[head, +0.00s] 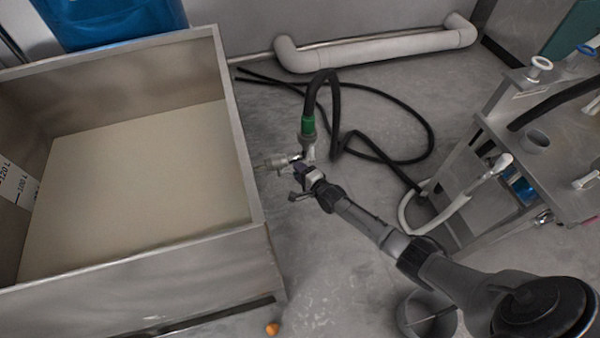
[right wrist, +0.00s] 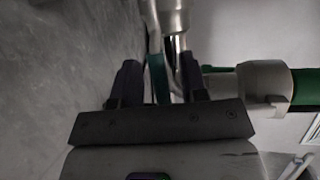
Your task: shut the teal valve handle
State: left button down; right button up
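In the right wrist view, the teal valve handle (right wrist: 157,76) is a narrow upright strip between the two dark fingers of my right gripper (right wrist: 161,80). Gaps show beside the fingers, so the gripper looks open around the handle; contact is not clear. A metal valve body (right wrist: 172,18) runs up behind it, and a pipe fitting with a green collar (right wrist: 265,85) lies to the right. In the head view, my right gripper (head: 303,178) is at the valve (head: 280,161) beside the tank wall, where the handle cannot be made out. My left gripper is not in view.
A large metal tank (head: 245,170) with pale contents fills the left. A black hose (head: 333,100) with a green collar (head: 308,126) rises from the valve and loops over the floor. A metal stand (head: 560,170) is at right. A small orange object (head: 272,329) lies below.

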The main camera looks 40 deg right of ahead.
grip_shut()
dwell(0.3)
dwell(0.3)
